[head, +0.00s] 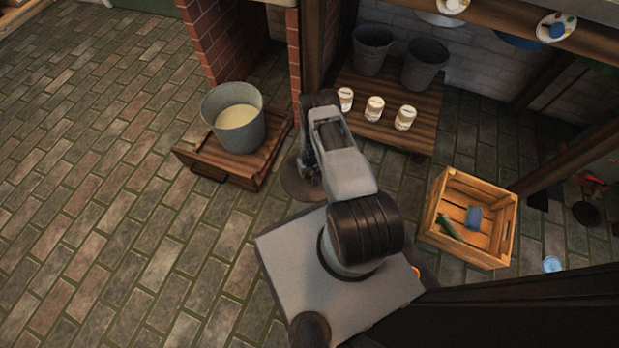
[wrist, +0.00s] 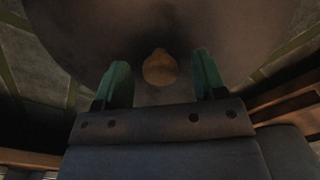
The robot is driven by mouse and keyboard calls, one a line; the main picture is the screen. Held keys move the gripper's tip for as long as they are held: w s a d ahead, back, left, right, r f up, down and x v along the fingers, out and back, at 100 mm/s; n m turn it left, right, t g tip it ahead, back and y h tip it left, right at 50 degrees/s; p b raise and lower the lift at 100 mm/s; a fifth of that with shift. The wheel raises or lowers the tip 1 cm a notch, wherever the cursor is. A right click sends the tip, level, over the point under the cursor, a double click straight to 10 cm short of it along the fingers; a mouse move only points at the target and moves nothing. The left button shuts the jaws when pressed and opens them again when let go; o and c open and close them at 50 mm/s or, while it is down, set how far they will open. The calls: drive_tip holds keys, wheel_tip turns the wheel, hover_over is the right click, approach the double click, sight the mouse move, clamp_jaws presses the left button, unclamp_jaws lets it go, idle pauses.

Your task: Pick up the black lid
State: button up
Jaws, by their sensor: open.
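The black lid (wrist: 215,30) is a large dark round disc with a small tan knob (wrist: 160,68) near its middle. It fills the upper part of the wrist view. In the head view the lid (head: 292,184) lies low by the floor, just right of the low wooden platform, partly hidden by my arm. My gripper (wrist: 162,80) is open, with its two green fingers on either side of the knob and gaps between them. I cannot tell whether the fingertips touch the lid. In the head view my arm hides the fingers.
A metal bucket of pale contents (head: 235,118) stands on the low wooden platform (head: 200,160). A wooden table (head: 400,135) behind my arm holds three whitish cups (head: 375,108) and two dark buckets (head: 425,64). A wooden crate (head: 510,225) stands to the right. The floor at left is clear.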

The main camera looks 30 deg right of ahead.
drive_tip(key=shift+f, duration=0.55)
drive_tip(key=shift+r, duration=0.1)
drive_tip(key=shift+c, duration=0.3)
drive_tip(key=c, duration=1.1)
